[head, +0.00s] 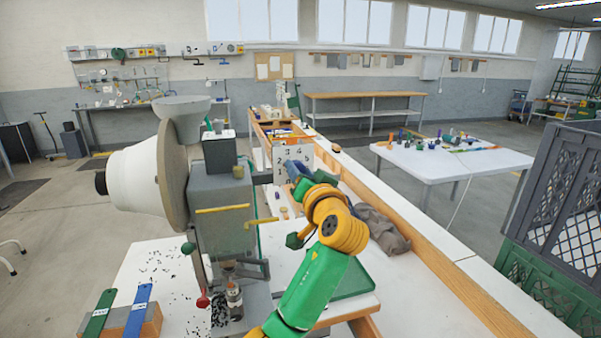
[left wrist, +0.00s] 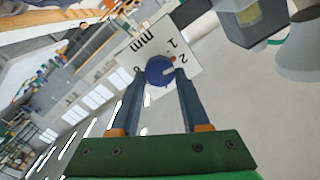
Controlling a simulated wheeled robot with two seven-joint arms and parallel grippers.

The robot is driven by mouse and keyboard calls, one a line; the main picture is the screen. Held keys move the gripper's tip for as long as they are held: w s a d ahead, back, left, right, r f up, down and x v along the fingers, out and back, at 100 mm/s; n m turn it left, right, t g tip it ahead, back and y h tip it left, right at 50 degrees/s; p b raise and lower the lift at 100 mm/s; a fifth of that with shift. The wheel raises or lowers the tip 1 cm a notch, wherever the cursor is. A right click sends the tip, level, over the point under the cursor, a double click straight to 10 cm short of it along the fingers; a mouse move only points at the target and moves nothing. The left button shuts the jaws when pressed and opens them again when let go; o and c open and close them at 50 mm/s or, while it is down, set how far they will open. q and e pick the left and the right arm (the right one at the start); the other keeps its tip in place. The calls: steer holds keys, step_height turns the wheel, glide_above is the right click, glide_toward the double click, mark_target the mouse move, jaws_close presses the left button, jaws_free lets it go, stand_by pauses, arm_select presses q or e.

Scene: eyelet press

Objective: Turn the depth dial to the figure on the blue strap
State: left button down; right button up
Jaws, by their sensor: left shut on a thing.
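The depth dial is a round blue knob (left wrist: 160,71) on a white plate (left wrist: 140,48) with black figures and "mm". In the head view the plate (head: 307,152) stands at the right side of the grey press (head: 225,210). My left gripper (head: 290,168) is at the plate, its two fingers closed on the knob's sides in the left wrist view (left wrist: 157,77).
The press has a white cone (head: 135,178), a large disc and a red-knobbed lever (head: 203,301) over the white bench. A green mat (head: 355,282) and grey cloth (head: 382,228) lie near my arm. Dark and green crates (head: 545,270) stand at the right.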

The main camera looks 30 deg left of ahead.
arm_select(q)
steer(key=m, duration=0.5)
steer(key=shift+m, duration=0.3)
steer(key=m, duration=0.5)
steer(key=shift+m, duration=0.6)
steer(key=shift+c, duration=2)
jaws_free()
steer(key=shift+w+f, duration=0.1)
steer(key=shift+f, duration=0.05)
